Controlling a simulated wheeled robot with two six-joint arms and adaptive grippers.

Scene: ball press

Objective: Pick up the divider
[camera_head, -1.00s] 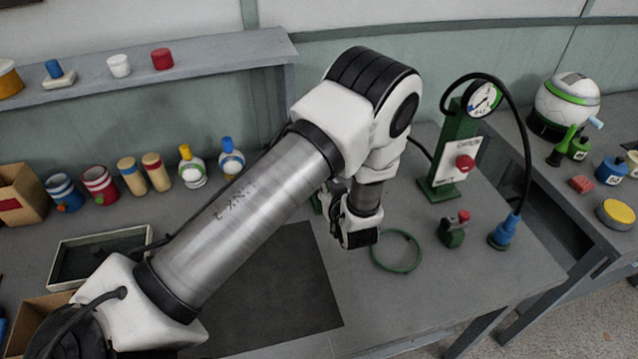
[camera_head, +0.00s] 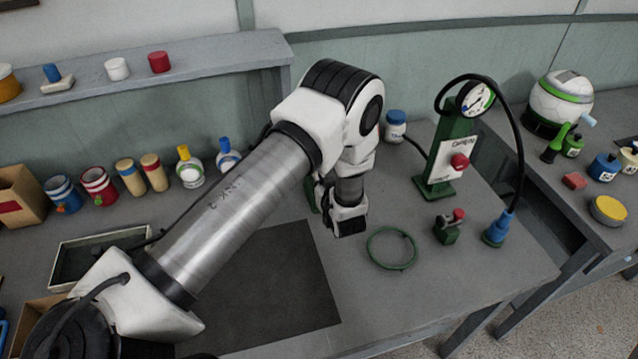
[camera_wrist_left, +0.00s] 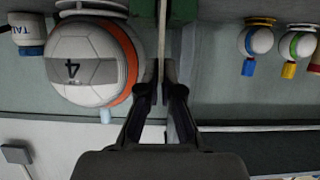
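In the left wrist view a thin upright plate (camera_wrist_left: 162,35), which I take to be the divider, is seen nearly edge-on. My left gripper (camera_wrist_left: 160,85) has its fingers drawn close together, one on each side of the plate, and looks shut on it. In the head view the left gripper (camera_head: 347,226) hangs over the bench, left of the green ring. The arm and wrist hide most of the plate there; only some green shows beside the wrist. My right gripper is not in view.
A ball marked 4 with an orange band (camera_wrist_left: 88,62) stands close by in the wrist view. A green ring (camera_head: 391,262), a small green valve (camera_head: 447,233) and a green gauge stand (camera_head: 440,165) are to the right. A dark mat (camera_head: 275,300) lies in front.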

